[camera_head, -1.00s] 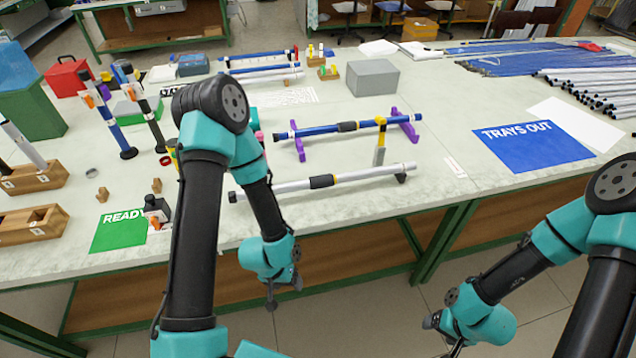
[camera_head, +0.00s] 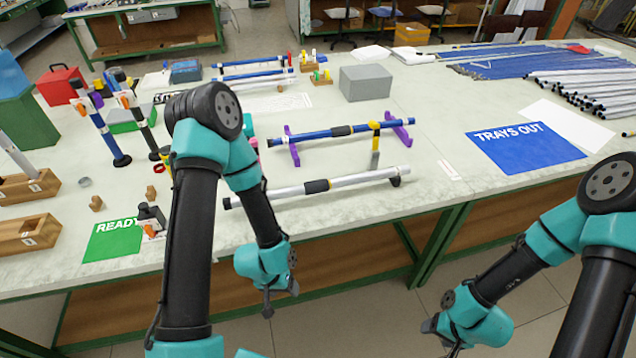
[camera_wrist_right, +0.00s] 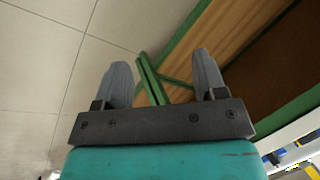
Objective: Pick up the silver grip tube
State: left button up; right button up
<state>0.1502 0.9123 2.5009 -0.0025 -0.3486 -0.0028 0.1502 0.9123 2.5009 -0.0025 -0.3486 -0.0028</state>
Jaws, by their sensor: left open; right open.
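The silver grip tube (camera_head: 350,180) lies near the front edge of the table in the head view, a silver rod with a black grip in its middle. Its right end meets a small dark support; its left end is close behind my left arm in the picture. My left gripper (camera_head: 281,300) hangs open and empty in front of the table, below the tube. My right gripper (camera_head: 440,335) is further right, also in front of the table. In the right wrist view the right gripper (camera_wrist_right: 162,75) is open, with nothing between its fingers.
A blue tube (camera_head: 310,135) rests on purple stands (camera_head: 293,148) behind the silver one. A yellow-topped post (camera_head: 375,150) stands between them. A grey box (camera_head: 366,83) is further back. A green READY mat (camera_head: 112,242) and a blue TRAYS OUT mat (camera_head: 525,147) flank the area.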

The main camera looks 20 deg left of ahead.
jog(key=w+a+r+m, duration=0.1)
jog(key=w+a+r, duration=0.15)
jog(key=w, duration=0.55)
jog(key=w+a+r+m, duration=0.1)
jog(key=w+a+r, duration=0.15)
jog(key=w, duration=0.45)
notch_tip(320, 180, up, 28)
jog(key=m+h, duration=0.3)
jog(key=m, duration=0.5)
send_over(359, 175)
jog(key=s, duration=0.2)
jog(key=shift+w+d, duration=0.2)
jog(key=shift+d, duration=0.25)
jog(key=f, duration=0.8)
jog(key=w+f, duration=0.1)
jog(key=f, duration=0.3)
jog(key=shift+w+a, duration=0.1)
jog(key=shift+a, duration=0.25)
